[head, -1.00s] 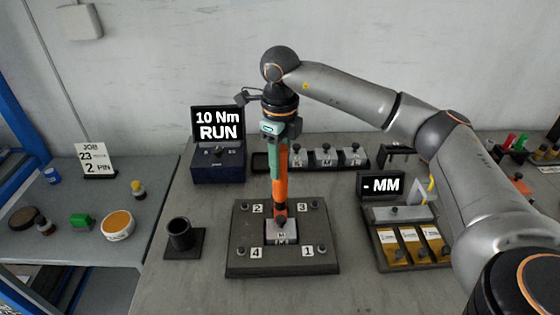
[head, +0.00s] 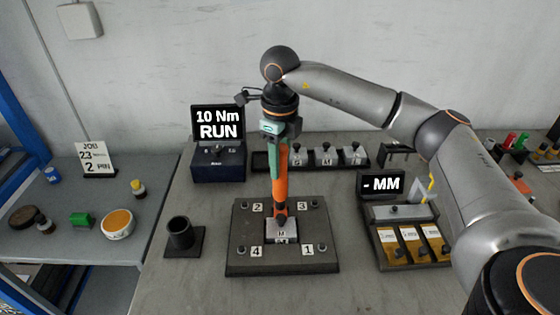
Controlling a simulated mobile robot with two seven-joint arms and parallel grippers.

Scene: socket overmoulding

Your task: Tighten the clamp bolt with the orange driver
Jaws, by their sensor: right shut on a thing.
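The orange driver (head: 280,190) stands upright in the head view, its lower end at the metal block marked M (head: 281,232). My right gripper (head: 281,140) is shut on the driver's upper part. The block sits in the middle of a dark fixture plate (head: 245,222) with bolts and labels 1 to 4 at its corners. The driver's tip hides whatever is directly under it, so I cannot tell which bolt it touches. A controller box (head: 219,165) behind it has a screen reading "10 Nm RUN". My left gripper is not in view.
A black cup holder (head: 181,236) stands left of the plate. A rack of metal blocks (head: 325,157) is behind. A gauge display reading "- MM" (head: 382,185) and a tray with yellow cards (head: 402,263) are at the right. A job sign (head: 94,159) stands on the left table.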

